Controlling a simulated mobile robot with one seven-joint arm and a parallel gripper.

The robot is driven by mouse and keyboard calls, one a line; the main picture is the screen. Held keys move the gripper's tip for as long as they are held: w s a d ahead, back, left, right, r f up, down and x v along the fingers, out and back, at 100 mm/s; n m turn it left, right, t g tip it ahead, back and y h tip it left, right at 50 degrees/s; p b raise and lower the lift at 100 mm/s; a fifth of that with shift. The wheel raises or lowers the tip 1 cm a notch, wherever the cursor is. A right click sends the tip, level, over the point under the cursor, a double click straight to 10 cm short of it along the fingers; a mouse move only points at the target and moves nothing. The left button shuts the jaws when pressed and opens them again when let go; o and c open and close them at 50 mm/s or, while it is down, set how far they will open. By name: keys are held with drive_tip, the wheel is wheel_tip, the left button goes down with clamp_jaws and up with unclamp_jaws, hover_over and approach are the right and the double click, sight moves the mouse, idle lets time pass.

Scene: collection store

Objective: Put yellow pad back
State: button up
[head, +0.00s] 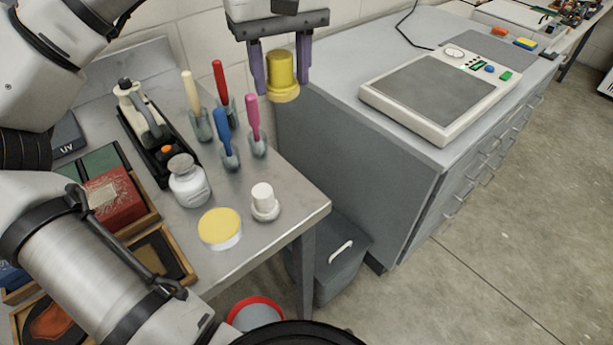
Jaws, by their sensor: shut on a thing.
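My gripper (280,72) is at the top middle of the head view, its two purple-grey fingers shut on the yellow pad (283,88). The pad is a yellow cylinder with a wider round base, upright and held in the air, in the picture just above the far right corner of the steel table. A low round white dish with a pale yellow top (220,228) stands near the table's front edge. A white pad of similar shape (264,202) stands to its right.
Glass jars with cream, red, blue and pink-handled tools (228,155) stand on the steel table (288,222). A white bottle (188,182), black-based device (150,130) and wooden trays (140,200) are further left. A grey cabinet (350,150) carrying a scale-like device (440,95) stands right.

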drive_tip(key=p, duration=0.1)
approach(288, 187)
wheel_tip(288, 187, down, 5)
drive_tip(key=shift+f, duration=0.4)
drive_tip(key=shift+f+b, duration=0.25)
drive_tip(key=shift+b, duration=0.05)
drive_tip(key=o, duration=0.9)
drive_tip(key=shift+r, duration=0.1)
drive_tip(key=shift+r, duration=0.1)
